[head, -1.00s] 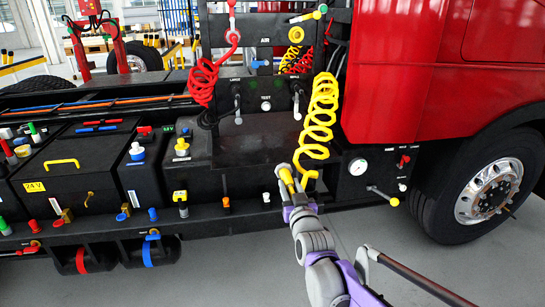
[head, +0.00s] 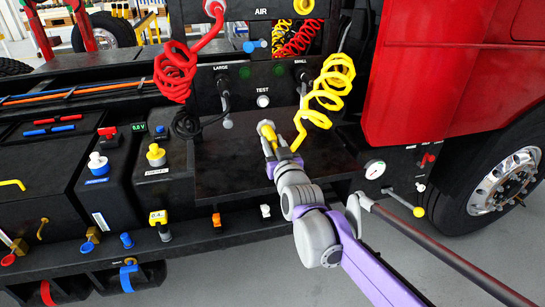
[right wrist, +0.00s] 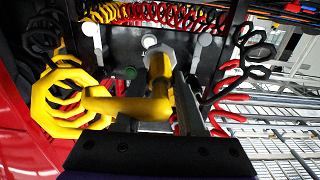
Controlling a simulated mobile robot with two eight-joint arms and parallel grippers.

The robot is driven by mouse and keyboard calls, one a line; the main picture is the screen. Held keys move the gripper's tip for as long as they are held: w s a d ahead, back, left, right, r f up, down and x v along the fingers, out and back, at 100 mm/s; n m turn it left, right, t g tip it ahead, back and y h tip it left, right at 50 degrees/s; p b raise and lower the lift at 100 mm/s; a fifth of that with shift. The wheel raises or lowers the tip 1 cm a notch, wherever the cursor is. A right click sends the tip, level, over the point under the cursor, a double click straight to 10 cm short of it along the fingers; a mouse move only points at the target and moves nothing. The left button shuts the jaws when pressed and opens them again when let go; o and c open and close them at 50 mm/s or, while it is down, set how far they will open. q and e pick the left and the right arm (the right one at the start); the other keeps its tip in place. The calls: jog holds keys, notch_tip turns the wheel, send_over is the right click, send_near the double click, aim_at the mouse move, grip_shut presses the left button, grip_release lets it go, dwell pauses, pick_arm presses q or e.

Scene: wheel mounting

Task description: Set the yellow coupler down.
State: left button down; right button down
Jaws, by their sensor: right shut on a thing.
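The yellow coupler (head: 267,130) is at the end of a coiled yellow hose (head: 331,90) that hangs from the upper panel. My right gripper (head: 274,145) is shut on the coupler and holds it in front of the black panel, over the dark shelf (head: 235,180). In the right wrist view the coupler (right wrist: 158,85) sits between the two fingers, with the yellow coil (right wrist: 62,98) to its left. Whether the coupler touches the shelf I cannot tell. My left gripper is not in view.
A red coiled hose (head: 176,72) hangs left of the yellow one. The panel has LARGE and SMALL sockets with dark cables and a white TEST button (head: 263,101). A gauge (head: 375,170) and a yellow-knobbed lever (head: 418,212) are at lower right. The shelf's left part is clear.

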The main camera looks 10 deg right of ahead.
jog(key=f, duration=0.5)
jog(key=shift+s+f, duration=0.1)
jog(key=shift+s, duration=0.2)
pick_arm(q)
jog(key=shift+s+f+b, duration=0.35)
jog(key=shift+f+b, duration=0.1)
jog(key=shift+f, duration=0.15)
pick_arm(e)
jog(key=shift+w+f, duration=0.1)
jog(key=shift+f, duration=2.15)
jog(key=shift+f, duration=0.15)
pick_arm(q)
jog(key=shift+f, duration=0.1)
pick_arm(e)
jog(key=c, duration=0.5)
grip_release()
